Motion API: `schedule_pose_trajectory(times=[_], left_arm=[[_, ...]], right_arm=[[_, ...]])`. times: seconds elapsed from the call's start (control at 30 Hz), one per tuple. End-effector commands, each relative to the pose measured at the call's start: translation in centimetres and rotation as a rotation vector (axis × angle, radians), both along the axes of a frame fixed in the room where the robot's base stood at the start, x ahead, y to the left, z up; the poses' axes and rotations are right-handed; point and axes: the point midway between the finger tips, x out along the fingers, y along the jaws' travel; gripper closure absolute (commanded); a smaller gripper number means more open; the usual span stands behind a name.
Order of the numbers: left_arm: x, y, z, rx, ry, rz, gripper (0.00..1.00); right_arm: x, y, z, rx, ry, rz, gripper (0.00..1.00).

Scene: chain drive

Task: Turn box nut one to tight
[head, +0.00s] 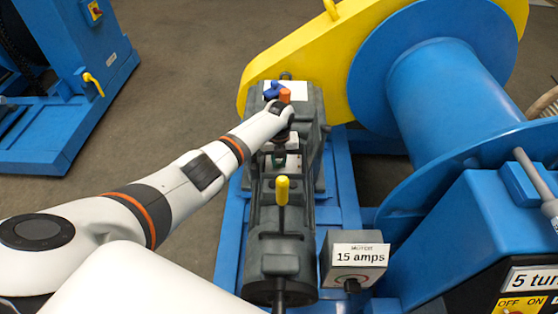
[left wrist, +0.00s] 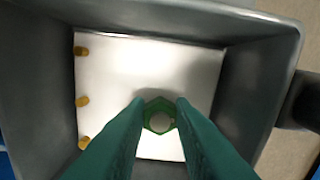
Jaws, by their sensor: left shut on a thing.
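Box nut one, a green hex nut (left wrist: 158,116), shows in the left wrist view over the white floor of a grey open box (left wrist: 255,85). I see no number on it. My left gripper (left wrist: 158,108) has its two dark green fingers shut on the nut, one on each side. In the head view my left gripper (head: 280,150) points down into the top of the grey machine housing (head: 282,225). The nut is hidden there by the wrist and fingers. My right gripper is not in view.
Yellow studs (left wrist: 82,101) line the box floor's left side. Orange (head: 285,95) and blue (head: 271,92) handles stand just behind my wrist. A yellow-knobbed lever (head: 282,190) stands in front, with a "15 amps" motor box (head: 352,262) at right. A large blue drum (head: 450,100) stands beyond.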

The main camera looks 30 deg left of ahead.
Motion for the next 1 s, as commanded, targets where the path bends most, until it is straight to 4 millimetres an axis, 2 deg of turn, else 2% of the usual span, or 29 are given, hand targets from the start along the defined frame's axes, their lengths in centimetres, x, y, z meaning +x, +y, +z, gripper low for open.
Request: schedule_pose_trajectory(times=[0.33,0.37,0.5,1.0], left_arm=[[0.3,0.06,0.4,0.0,-0.009,-0.002,1.0],[0.31,0.06,0.4,0.0,-0.009,-0.001,0.77],[0.25,0.06,0.32,0.0,-0.007,-0.001,0.56],[0.06,-0.01,0.1,0.0,-0.001,0.015,0.56]], right_arm=[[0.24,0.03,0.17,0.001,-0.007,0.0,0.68],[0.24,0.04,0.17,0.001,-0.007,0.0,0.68],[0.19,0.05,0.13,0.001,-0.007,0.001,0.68],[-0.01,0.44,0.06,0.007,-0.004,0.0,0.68]])
